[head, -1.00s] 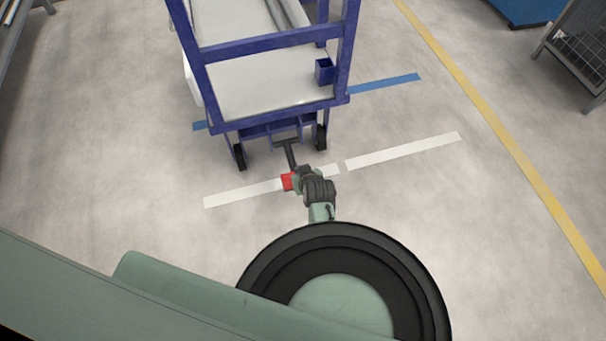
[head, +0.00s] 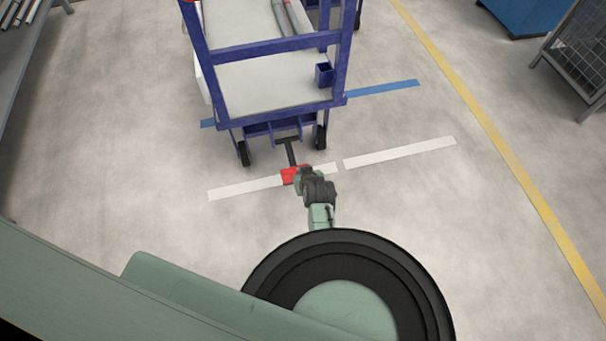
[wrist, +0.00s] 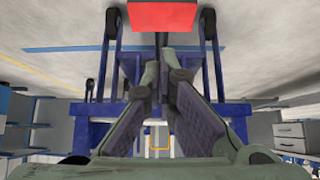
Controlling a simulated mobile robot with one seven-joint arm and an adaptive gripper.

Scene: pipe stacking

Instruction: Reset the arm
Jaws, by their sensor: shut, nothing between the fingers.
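My gripper (wrist: 165,80) shows in the wrist view with its two fingers brought together at the tips and nothing between them. The wrist view faces the blue cart, which appears upside down there.
A blue-framed cart (head: 275,47) stands ahead, with pipes (head: 284,16) on its pale deck and a dark T-bar (head: 291,152) at its front. A rack with pipes (head: 18,12) is at upper left. A mesh cage (head: 575,50) stands at right. Floor on both sides is clear.

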